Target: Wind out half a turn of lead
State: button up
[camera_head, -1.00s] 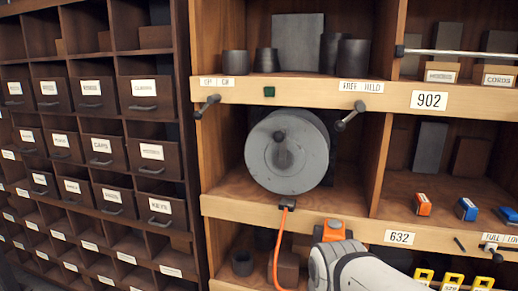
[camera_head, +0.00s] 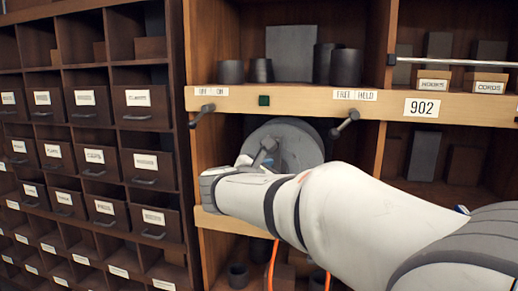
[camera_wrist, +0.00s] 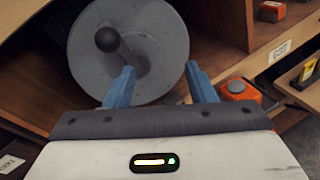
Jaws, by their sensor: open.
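The grey lead reel (camera_head: 300,143) sits in the middle cubby, partly hidden by my arm in the head view. In the wrist view the reel's face (camera_wrist: 158,50) fills the upper middle, with its dark round crank knob (camera_wrist: 108,39) left of centre. My gripper (camera_wrist: 160,80) is open and empty. Its two blue fingers point at the reel's lower part, and the knob lies above and left of the left finger. The orange lead (camera_head: 272,264) hangs below the shelf edge. Its exit under the reel is hidden by my arm.
Levers stand at the OFF/ON label (camera_head: 201,115) and the FREE/HELD label (camera_head: 344,124), beside a green square (camera_head: 264,100). An orange block (camera_wrist: 240,88) is close right of my right finger. Shelf edges and cubby walls border the reel.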

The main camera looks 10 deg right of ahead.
jog(key=w+a+r+n+t, duration=0.2)
jog(key=w+a+r+n, duration=0.1)
jog(key=a+r, duration=0.1)
jog(key=shift+t, duration=0.3)
jog(key=x, duration=0.3)
jog(key=p+x, duration=0.1)
jog(key=x, duration=0.3)
jog(key=shift+d+f, duration=0.15)
jog(key=shift+d, duration=0.35)
jog(key=shift+c, duration=0.2)
grip_shut()
